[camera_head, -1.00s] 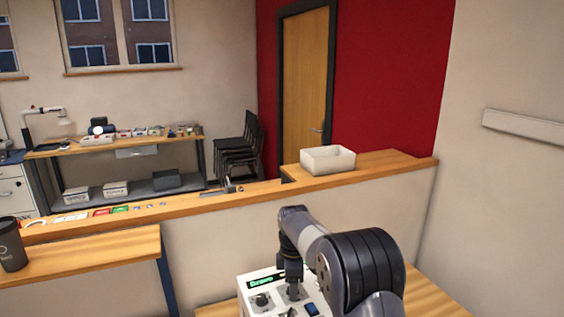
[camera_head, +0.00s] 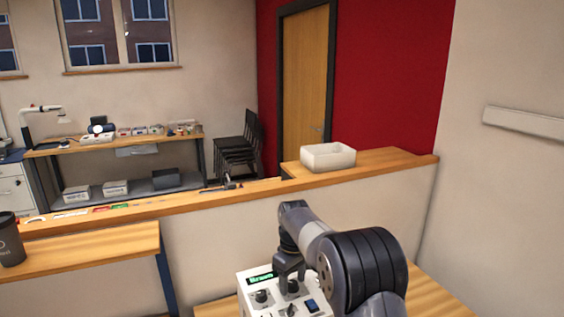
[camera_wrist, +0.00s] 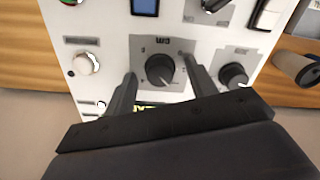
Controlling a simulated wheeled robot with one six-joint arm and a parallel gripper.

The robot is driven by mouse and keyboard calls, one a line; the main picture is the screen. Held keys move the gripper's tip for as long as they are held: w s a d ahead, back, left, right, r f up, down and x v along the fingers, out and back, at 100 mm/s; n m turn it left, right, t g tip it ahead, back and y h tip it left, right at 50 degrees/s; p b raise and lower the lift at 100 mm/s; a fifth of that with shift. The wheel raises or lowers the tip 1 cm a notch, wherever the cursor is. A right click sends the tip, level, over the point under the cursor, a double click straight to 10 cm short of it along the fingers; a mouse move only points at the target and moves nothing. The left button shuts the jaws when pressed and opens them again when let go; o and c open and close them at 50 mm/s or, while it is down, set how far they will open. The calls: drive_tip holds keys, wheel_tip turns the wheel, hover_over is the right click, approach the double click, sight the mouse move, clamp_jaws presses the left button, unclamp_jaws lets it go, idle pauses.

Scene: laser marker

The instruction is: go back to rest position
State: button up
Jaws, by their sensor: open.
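My gripper (camera_wrist: 158,85) is open in the wrist view. Its two fingers stand on either side of a dark round knob (camera_wrist: 160,70) on a grey plate of the white laser marker panel (camera_wrist: 110,50); I cannot tell whether they touch it.
A white bin (camera_head: 328,157) stands on the ledge's right part. A dark cup (camera_head: 10,240) is at far left. A grey cylinder (camera_wrist: 296,68) lies right of the panel.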

drive_tip(key=m+b, duration=0.1)
drive_tip(key=m, duration=0.3)
drive_tip(key=shift+r+m, duration=0.15)
drive_tip(key=shift+m, duration=0.15)
drive_tip(key=shift+r+b, duration=0.3)
drive_tip(key=shift+r, duration=1.35)
